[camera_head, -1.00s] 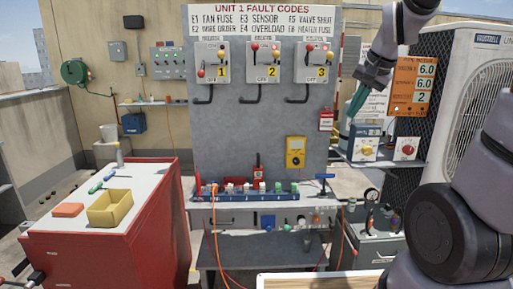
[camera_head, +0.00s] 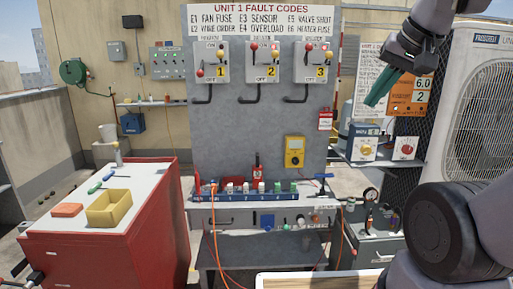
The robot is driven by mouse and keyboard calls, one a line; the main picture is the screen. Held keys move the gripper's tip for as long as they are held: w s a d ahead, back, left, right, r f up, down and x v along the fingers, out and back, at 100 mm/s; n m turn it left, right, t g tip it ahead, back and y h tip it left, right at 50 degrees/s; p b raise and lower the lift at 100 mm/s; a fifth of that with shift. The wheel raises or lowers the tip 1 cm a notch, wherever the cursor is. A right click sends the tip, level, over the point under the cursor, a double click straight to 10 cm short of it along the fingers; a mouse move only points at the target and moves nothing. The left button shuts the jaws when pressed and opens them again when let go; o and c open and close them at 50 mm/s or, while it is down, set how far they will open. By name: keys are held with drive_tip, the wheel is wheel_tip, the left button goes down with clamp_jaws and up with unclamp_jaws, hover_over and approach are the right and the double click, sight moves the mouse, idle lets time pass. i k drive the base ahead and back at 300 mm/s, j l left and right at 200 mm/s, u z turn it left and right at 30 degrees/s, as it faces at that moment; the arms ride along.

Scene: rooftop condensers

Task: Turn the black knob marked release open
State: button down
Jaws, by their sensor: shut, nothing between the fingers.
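My gripper (camera_head: 374,100) hangs at the upper right with its teal fingers together and empty, pointing down and left. It is in front of the orange and white meter sign and above the right shelf, apart from everything. I cannot pick out a black knob marked release for certain; any such lettering is too small to read. Small dark fittings (camera_head: 370,222) show beside a round gauge on the grey unit at the lower right. A white box with a red knob (camera_head: 406,146) stands on the right shelf.
A grey fault-code panel (camera_head: 240,130) with three switch boxes stands in the middle, above a bench (camera_head: 265,207) with hoses. A red cabinet (camera_head: 155,220) bears a yellow bin. A large condenser (camera_head: 480,110) stands at right. Open air lies between my gripper and the panel.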

sight(387, 206)
drive_tip(key=z, duration=0.9)
drive_tip(key=l+u, duration=0.2)
drive_tip(key=u, duration=0.25)
drive_tip(key=l+u, duration=0.2)
drive_tip(key=u, duration=0.3)
drive_tip(key=l+u, duration=0.2)
drive_tip(key=l, duration=0.3)
drive_tip(key=k+l+u, duration=0.15)
drive_tip(key=l, duration=0.4)
drive_tip(key=l+u, duration=0.2)
drive_tip(key=l, duration=0.3)
drive_tip(key=i+l, duration=0.1)
drive_tip(key=l, duration=0.25)
drive_tip(key=i+l, duration=0.1)
drive_tip(key=l, duration=0.25)
